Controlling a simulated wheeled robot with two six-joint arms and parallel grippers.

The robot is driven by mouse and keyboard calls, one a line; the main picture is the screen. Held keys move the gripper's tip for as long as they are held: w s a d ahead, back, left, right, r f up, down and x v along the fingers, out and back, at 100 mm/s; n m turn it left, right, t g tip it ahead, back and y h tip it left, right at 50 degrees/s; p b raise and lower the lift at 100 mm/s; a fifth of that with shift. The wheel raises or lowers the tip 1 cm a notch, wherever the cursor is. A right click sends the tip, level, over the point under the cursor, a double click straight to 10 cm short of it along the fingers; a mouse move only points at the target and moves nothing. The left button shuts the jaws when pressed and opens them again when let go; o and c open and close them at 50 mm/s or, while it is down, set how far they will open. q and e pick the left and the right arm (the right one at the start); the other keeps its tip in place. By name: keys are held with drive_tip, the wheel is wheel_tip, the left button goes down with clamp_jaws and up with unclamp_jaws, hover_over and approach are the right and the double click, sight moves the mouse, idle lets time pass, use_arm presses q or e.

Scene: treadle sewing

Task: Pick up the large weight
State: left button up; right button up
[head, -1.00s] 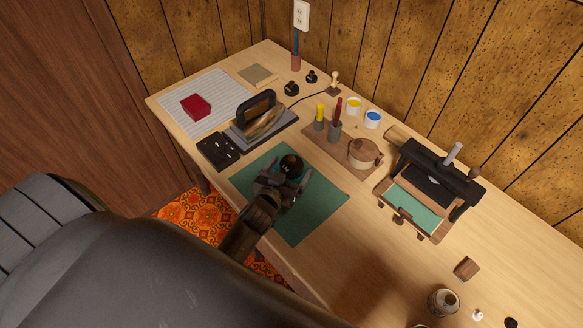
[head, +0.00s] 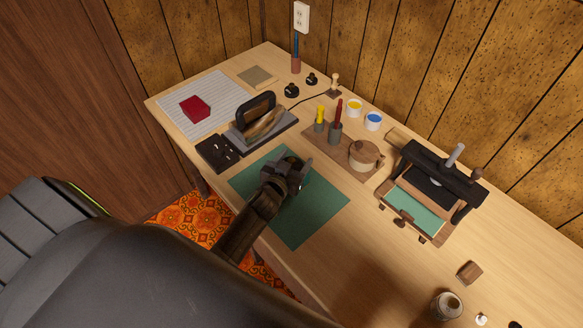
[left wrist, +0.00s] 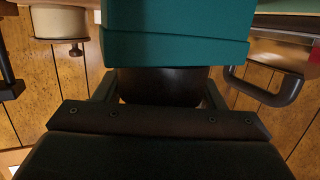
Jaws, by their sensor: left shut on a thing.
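My left gripper (head: 292,170) reaches over the mat from the front and is shut on the weight. I cannot tell whether the weight touches the mat. My right gripper is not in view.
A dark tool with an arched handle (head: 258,106) stands behind the mat. A wooden tray (head: 312,137) holds a round wooden pot (head: 364,154) and colored tools. A small press (head: 432,185) stands to the right. The mat's right part is bare.

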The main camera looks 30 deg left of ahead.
use_arm(q)
drive_tip(key=c, duration=0.5)
drive_tip(key=shift+r, duration=0.15)
clamp_jaws()
wheel_tip(320, 180, up, 8)
drive_tip(key=p, duration=0.7)
drive_tip(key=shift+w+r, duration=0.1)
drive_tip(key=shift+r, duration=0.05)
drive_tip(key=w+d+r+b, duration=0.1)
drive_tip(key=w+d+r, duration=0.1)
drive_tip(key=r, duration=0.6)
drive_tip(key=w+d+r+b, duration=0.1)
drive_tip(key=r+b, duration=0.1)
drive_tip(key=r, duration=0.5)
drive_tip(key=s+d+r+b, duration=0.3)
drive_tip(key=s+r, duration=0.4)
drive_tip(key=r, duration=0.5)
drive_tip(key=shift+d+m+h, duration=0.3)
drive_tip(key=shift+d+h, duration=0.05)
drive_tip(key=shift+h, duration=0.05)
